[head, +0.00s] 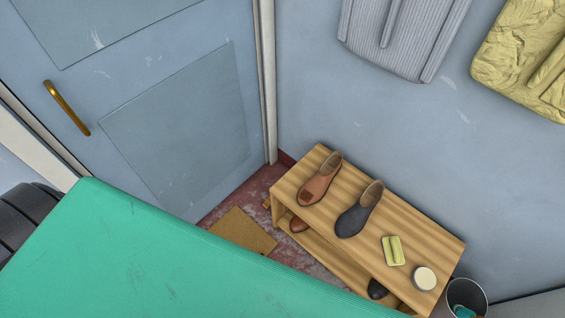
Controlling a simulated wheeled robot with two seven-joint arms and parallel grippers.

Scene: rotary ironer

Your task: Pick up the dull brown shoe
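A brown shoe (315,188) with a darker square patch near its toe rests on top of the wooden shoe bench (425,240), at the bench's far left end. Its toe points down-left in the head view. A second brown shoe (298,225) shows only in part on the shelf beneath it; the bench top hides the rest. I cannot tell from its small visible part which brown shoe is duller. Neither of my grippers is in view, and nothing is seen touching the shoes.
A dark grey shoe (352,218), a yellow-green block (392,251) and a round pale-topped tin (424,278) share the bench top. A dark shoe (377,289) is below. A bin (467,296) stands right; a mat (243,231) lies left. Coats hang above.

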